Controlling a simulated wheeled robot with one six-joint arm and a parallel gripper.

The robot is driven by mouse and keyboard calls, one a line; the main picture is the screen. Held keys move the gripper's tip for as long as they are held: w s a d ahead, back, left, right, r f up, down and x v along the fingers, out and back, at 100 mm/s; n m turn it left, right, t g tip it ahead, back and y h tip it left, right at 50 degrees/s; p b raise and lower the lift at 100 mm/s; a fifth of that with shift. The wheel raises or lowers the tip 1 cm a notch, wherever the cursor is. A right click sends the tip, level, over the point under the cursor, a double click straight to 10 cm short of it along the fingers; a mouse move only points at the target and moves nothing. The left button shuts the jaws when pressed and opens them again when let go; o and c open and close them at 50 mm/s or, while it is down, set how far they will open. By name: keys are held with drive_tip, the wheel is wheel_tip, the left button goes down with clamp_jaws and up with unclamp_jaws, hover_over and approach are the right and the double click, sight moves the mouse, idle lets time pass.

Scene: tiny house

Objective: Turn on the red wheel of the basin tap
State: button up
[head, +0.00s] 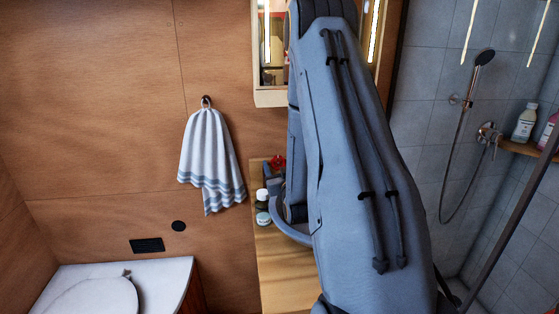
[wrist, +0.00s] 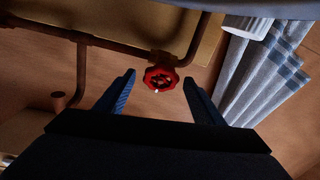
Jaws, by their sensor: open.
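The red wheel (wrist: 161,78) of the basin tap is a small scalloped handwheel on a dark copper-brown pipe (wrist: 190,45) in the wrist view. My gripper (wrist: 159,77) is open, with a blue-grey finger on each side of the wheel in the picture. Gaps show between the wheel and both fingers. I cannot tell whether the wheel lies between the fingertips or beyond them. In the head view, a bit of the red wheel (head: 278,162) shows left of my arm.
A striped towel (head: 211,158) hangs on the wooden wall to the left, and also shows in the wrist view (wrist: 255,80). A mirror cabinet (head: 268,98) is above. The tiled shower is at right.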

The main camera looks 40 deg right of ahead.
drive_tip(key=shift+w+d, duration=0.2)
drive_tip(key=shift+w, duration=0.4)
drive_tip(key=c, duration=0.9)
drive_tip(key=shift+d, duration=0.15)
drive_tip(key=shift+c, duration=0.7)
drive_tip(key=shift+n, duration=0.3)
drive_tip(key=n+y+b, duration=0.1)
drive_tip(key=n+y, duration=0.1)
drive_tip(key=n, duration=0.2)
drive_tip(key=shift+y, duration=0.3)
drive_tip(key=shift+a+n+y+b, duration=0.2)
drive_tip(key=shift+n+y+b, duration=0.65)
drive_tip(key=shift+n, duration=1.55)
drive_tip(key=shift+y, duration=0.25)
